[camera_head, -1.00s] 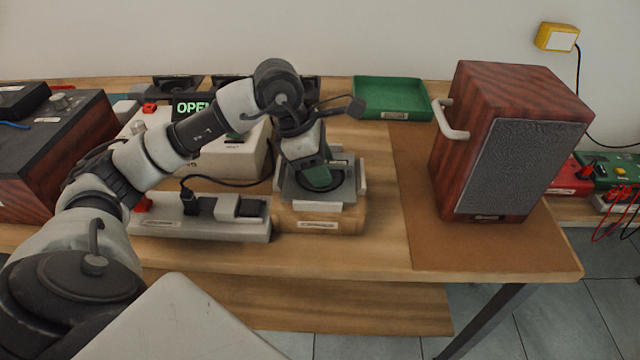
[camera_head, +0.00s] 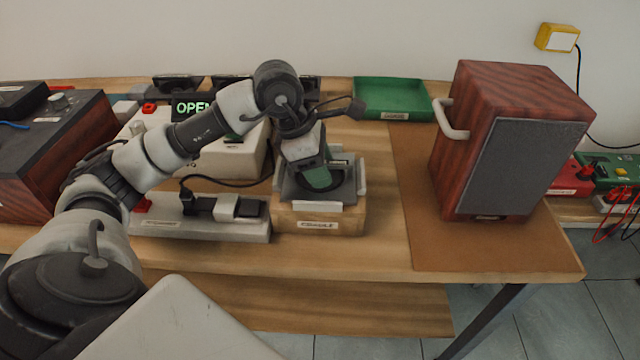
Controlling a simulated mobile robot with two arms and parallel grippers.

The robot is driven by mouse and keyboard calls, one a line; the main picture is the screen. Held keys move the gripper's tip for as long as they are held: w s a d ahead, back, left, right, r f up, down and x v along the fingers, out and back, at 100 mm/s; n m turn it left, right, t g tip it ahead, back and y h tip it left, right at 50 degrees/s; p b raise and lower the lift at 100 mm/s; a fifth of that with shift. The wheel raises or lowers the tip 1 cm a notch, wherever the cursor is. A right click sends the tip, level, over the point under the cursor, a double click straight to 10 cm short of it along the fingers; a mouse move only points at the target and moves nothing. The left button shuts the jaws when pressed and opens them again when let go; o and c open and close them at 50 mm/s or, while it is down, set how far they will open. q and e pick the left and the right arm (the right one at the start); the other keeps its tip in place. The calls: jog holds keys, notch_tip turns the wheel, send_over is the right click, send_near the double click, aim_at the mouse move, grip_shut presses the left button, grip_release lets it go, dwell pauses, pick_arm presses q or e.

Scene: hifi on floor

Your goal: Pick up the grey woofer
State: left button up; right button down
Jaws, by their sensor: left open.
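A grey square piece with a dark round middle, which looks like the grey woofer (camera_head: 293,191), lies on a wooden block (camera_head: 348,222) with a white label and pale upright tabs. My left gripper (camera_head: 318,180) points down over the middle of this piece and hides part of it. The gripper is open; its fingertips are small and dark against the dark round part, so I cannot tell whether they touch it. My right gripper is not in view.
A grey power strip (camera_head: 170,226) with plugs lies left of the block. A cream box (camera_head: 210,160) stands behind my arm. A green tray (camera_head: 392,98) is at the back. A large wooden speaker (camera_head: 510,145) stands on a brown mat (camera_head: 430,245) at right.

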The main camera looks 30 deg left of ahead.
pick_arm(q)
grip_shut()
dwell(0.4)
jog(key=shift+w+r, duration=0.1)
jog(key=shift+r, duration=0.05)
dwell(0.8)
